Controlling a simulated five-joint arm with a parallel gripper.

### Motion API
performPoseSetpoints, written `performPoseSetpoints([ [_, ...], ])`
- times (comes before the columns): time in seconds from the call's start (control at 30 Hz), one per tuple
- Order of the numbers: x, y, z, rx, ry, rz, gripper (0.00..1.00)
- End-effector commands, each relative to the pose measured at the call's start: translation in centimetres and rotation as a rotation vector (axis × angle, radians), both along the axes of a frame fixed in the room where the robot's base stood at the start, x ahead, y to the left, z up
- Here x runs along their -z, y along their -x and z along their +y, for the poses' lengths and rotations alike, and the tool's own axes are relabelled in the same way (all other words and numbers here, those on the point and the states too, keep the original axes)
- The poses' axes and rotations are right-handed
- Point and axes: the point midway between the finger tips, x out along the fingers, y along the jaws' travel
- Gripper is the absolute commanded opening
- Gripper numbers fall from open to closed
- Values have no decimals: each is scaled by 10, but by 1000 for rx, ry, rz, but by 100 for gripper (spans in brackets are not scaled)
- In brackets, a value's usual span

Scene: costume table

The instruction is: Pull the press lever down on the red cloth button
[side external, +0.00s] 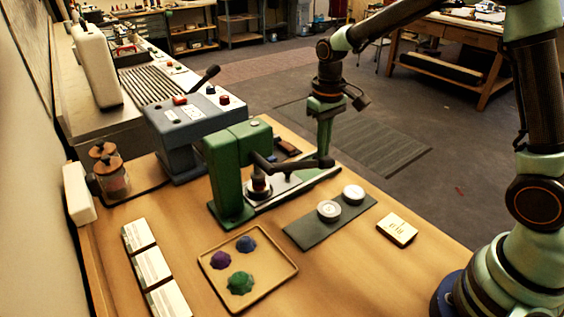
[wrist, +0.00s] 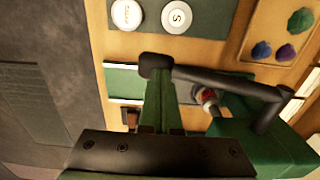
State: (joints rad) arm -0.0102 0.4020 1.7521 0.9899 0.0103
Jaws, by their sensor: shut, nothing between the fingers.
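The green press (side external: 232,165) stands on the table, and its black lever (side external: 290,163) reaches out to the right, roughly level. The lever's knob also shows in the wrist view (wrist: 156,64). A small red piece, the red cloth button (side external: 259,183), sits under the press head; in the wrist view (wrist: 208,96) it is partly hidden by the lever. My gripper (side external: 323,150) points down, shut and empty, with its fingertips right at the lever's knob end. In the wrist view the fingertips (wrist: 159,82) meet the knob's edge; I cannot tell whether they touch it.
A tray (side external: 284,279) holds purple, blue and green cloth pieces. A blue-grey machine (side external: 180,125) stands behind the press. White cards (side external: 153,268) line the left edge.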

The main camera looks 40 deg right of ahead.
Motion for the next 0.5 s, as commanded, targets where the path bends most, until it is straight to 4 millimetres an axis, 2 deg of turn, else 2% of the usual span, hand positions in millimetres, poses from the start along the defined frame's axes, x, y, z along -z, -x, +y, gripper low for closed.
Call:
performPoseSetpoints([
  [0.5,-49,-1,0,0,0,-5,0],
])
